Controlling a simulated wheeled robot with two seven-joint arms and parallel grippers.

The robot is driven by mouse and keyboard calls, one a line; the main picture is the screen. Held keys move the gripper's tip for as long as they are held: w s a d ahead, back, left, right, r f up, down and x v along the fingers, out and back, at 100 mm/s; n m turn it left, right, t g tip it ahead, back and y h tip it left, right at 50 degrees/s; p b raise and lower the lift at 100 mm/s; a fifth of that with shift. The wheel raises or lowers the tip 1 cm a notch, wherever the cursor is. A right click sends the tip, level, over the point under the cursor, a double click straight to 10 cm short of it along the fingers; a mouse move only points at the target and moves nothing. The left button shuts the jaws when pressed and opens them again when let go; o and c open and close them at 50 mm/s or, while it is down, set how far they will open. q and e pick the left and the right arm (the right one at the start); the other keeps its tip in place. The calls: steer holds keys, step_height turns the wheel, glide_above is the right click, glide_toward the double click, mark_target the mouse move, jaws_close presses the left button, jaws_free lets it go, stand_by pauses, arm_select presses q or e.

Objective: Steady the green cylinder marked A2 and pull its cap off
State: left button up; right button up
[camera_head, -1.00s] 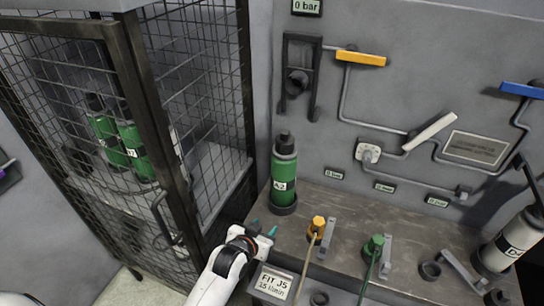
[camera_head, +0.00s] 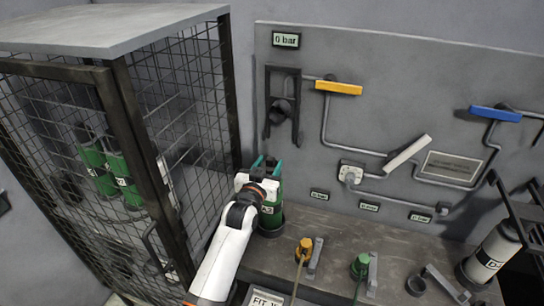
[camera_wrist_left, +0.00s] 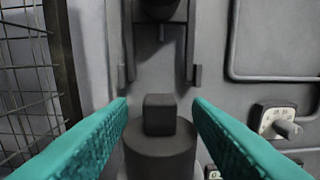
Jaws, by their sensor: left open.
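The green cylinder marked A2 (camera_head: 271,217) stands upright in a dark ring on the bench by the wall. My left gripper (camera_head: 266,164) is at its top, with teal fingers open, and hides most of the cap in the head view. In the left wrist view the dark cap (camera_wrist_left: 160,150), with a square knob on top, sits between the open fingers (camera_wrist_left: 159,110). A gap shows on both sides of the knob, and the cap is on the cylinder. My right gripper is not in view.
A mesh cage (camera_head: 190,110) with two green cylinders inside stands close on the left. A wall bracket (camera_head: 283,105) and pipes with a yellow handle (camera_head: 338,87) are behind. Orange (camera_head: 304,248) and green (camera_head: 360,265) fittings are on the bench; a white cylinder (camera_head: 492,252) stands at right.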

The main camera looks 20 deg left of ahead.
mark_target(269, 164)
arm_select(q)
steer(key=shift+w+d, duration=0.1)
steer(key=shift+w, duration=1.75)
steer(key=shift+c, duration=0.5)
jaws_close()
steer(key=shift+o, duration=0.3)
jaws_free()
